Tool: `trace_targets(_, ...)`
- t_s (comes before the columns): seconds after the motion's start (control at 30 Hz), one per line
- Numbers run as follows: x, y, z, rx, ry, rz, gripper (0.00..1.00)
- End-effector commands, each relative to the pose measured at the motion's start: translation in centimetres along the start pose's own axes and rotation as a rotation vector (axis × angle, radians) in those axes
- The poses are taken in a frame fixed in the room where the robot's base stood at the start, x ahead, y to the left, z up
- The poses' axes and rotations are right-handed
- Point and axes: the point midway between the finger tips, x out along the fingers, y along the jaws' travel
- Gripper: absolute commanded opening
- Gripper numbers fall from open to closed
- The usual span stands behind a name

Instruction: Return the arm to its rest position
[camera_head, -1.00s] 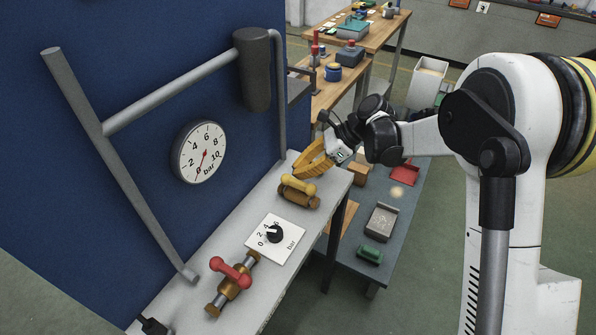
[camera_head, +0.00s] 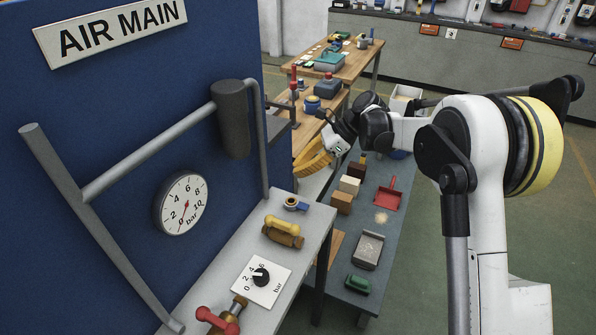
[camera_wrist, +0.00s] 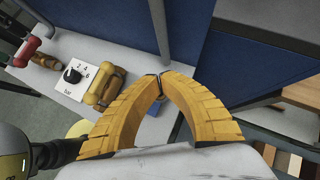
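My arm reaches in from the right in the head view. My gripper (camera_head: 299,165) hangs in the air beyond the far end of the grey bench (camera_head: 316,221). In the wrist view its yellow fingers (camera_wrist: 161,75) curve together and their tips meet. Nothing shows gripped between them. Part of a blue-handled fitting (camera_wrist: 155,109) shows through the gap behind the fingers. In the head view that fitting (camera_head: 297,204) lies on the bench, apart from the gripper.
The bench carries a yellow-handled valve (camera_head: 283,231), a dial plate (camera_head: 252,284) and a red-handled valve (camera_head: 222,319). A blue panel with a gauge (camera_head: 182,203) and grey pipes stands left. A lower table (camera_head: 392,228) holds blocks, a red dustpan and trays.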

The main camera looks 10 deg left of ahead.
Motion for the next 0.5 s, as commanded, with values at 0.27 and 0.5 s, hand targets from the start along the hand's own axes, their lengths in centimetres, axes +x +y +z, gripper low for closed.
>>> trace_targets(0.27, -0.3, 0.2, 0.1, -0.009, 0.006, -0.005, 0.00)
trace_targets(0.5, -6.1, 4.0, 1.5, -0.219, 0.139, -0.096, 0.00)
